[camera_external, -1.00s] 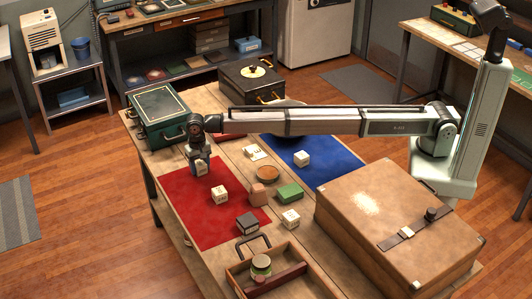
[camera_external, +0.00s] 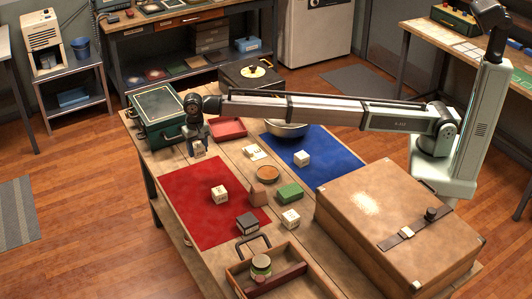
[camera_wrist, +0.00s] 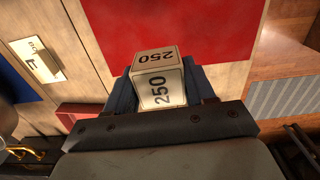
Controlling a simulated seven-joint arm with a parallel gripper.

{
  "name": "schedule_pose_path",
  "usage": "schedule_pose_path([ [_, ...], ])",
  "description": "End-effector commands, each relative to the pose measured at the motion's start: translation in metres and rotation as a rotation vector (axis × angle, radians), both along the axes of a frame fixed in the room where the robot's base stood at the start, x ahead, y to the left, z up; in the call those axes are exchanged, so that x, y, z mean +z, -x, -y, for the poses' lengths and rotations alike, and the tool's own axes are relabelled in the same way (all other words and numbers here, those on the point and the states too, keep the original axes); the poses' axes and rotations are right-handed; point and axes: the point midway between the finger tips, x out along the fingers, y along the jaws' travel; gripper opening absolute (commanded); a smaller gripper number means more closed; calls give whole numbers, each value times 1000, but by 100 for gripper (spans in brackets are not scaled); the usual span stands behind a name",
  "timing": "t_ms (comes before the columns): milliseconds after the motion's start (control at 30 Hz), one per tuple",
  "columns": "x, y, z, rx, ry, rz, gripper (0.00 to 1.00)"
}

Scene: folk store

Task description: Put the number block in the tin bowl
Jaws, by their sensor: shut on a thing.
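My gripper (camera_external: 198,143) is shut on a cream number block (camera_external: 199,150), raised over the table near the green box. In the wrist view, the block (camera_wrist: 157,80) sits between my fingers and shows "250" on two faces. The tin bowl (camera_external: 288,132) stands at the back of the table by the blue mat, to the right of my gripper and partly behind my arm. A grey curved edge at the left of the wrist view may be the bowl, but I cannot tell.
Other pale blocks stand on the red mat (camera_external: 190,218), the blue mat (camera_external: 325,165) and the bare wood. A red tray (camera_external: 228,128) lies between my gripper and the bowl. A green box (camera_external: 157,113), dark case (camera_external: 252,76) and large suitcase (camera_external: 375,215) border the table.

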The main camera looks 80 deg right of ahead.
Motion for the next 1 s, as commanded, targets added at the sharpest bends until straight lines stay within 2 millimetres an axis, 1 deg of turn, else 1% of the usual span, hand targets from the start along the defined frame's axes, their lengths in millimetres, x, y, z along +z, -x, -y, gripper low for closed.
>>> schedule_pose_path([
  [33,5,0,0,0,0,0,24],
  [267,18,0,0,0,0,0,24],
  [367,33,-1,0,0,0,1,24],
  [567,70,-1,0,0,0,1,24],
  [833,71,31,56,-6,0,0,24],
  [967,72,55,95,-10,0,1,24],
  [1000,73,64,108,-13,0,1,24],
])
